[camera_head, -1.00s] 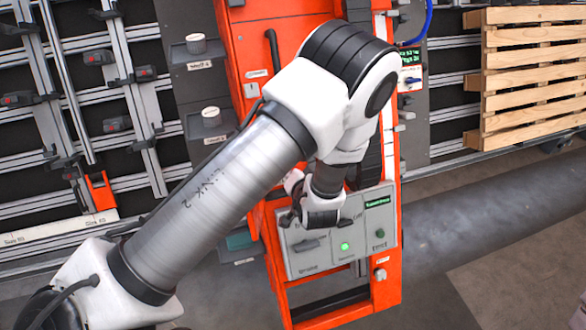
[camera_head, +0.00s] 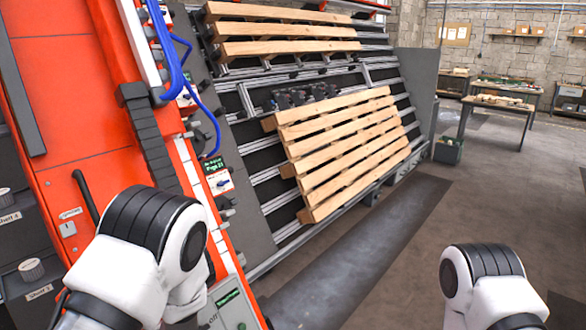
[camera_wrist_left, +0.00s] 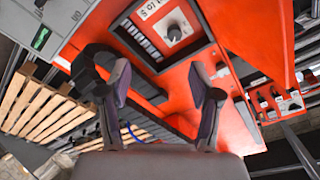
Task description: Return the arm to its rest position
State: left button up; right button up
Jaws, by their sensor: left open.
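My left arm comes in at the lower left of the head view, in front of the orange gantry column (camera_head: 95,130). Its gripper is out of that frame. In the left wrist view my left gripper (camera_wrist_left: 163,95) is open, its two fingers apart with nothing between them. Beyond the fingers is the orange machine face with a dark panel and a round knob (camera_wrist_left: 175,32). I cannot tell the exact gap to it. My right arm shows only as a link at the lower right of the head view; its gripper is not visible.
Wooden pallets (camera_head: 340,150) lean on the sloped rack right of the column. Blue hoses (camera_head: 165,60) hang beside it. A grey control box (camera_head: 228,308) is low on the column. Open floor (camera_head: 400,240) lies between my arms. Tables (camera_head: 500,105) stand far back.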

pick_arm(q)
jog(key=s+a+f+m+g+h+b, duration=0.1)
jog(key=s+f+g+h+b, duration=0.1)
jog(key=s+f, duration=0.6)
jog(key=s+a+f+m+g+h+b, duration=0.15)
jog(key=s+f, duration=0.35)
jog(key=f, duration=0.5)
jog(key=s+d+f+g+h+b, duration=0.1)
jog(key=s+d+f+g+h, duration=0.1)
jog(key=s, duration=0.6)
jog(key=s+d+f+n+g+h, duration=0.1)
jog(key=s+d+f+g+h, duration=0.2)
jog(key=s+d, duration=0.4)
jog(key=shift+s+g+h+b, duration=0.45)
jog(key=shift+s+h, duration=0.1)
jog(key=shift+s, duration=0.6)
jog(key=shift+f+n, duration=0.15)
jog(key=shift+n, duration=0.1)
